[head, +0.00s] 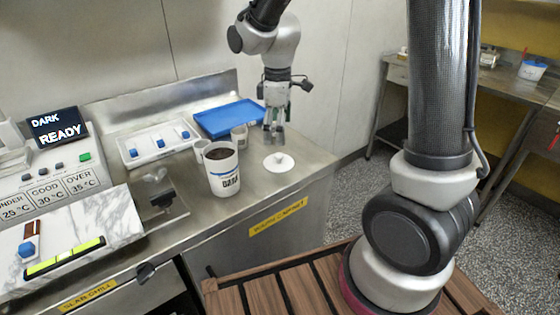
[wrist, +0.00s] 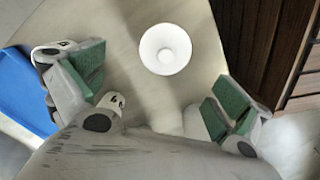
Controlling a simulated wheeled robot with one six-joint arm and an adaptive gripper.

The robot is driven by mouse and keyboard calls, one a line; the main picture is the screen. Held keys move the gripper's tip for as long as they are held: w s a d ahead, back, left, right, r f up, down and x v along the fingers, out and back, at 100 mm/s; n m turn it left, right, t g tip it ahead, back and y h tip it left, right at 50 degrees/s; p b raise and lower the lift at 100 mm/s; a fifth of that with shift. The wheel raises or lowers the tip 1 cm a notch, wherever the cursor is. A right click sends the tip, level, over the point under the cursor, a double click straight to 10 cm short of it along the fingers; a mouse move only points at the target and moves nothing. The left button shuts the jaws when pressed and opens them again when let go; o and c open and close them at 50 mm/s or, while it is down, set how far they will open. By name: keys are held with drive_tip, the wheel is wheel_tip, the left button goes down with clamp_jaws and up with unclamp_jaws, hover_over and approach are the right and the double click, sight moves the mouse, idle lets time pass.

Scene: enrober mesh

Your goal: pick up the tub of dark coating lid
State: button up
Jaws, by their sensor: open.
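The lid (head: 279,162) is a white round disc with a small knob. It lies flat on the steel counter, right of the tub of dark coating (head: 223,169), a white cup with dark content and no lid on it. In the wrist view the lid (wrist: 165,49) shows from above, its knob at the centre. My gripper (head: 274,138) points down above the counter, just behind and above the lid in the head view. In the wrist view my gripper (wrist: 152,95) has its green-padded fingers wide apart, with nothing between them. The lid appears beyond the fingers, not touching them.
A white tray with blue-topped pieces (head: 158,145) is to the left. A panel reading DARK READY (head: 58,128) stands far left. The counter's right edge is close to the lid.

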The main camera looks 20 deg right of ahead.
sight(279, 155)
drive_tip(key=f, duration=0.5)
drive_tip(key=s+f, duration=0.1)
drive_tip(key=f, duration=0.1)
drive_tip(key=shift+f, duration=0.4)
drive_tip(key=c, duration=1.9)
drive_tip(key=shift+c, duration=0.2)
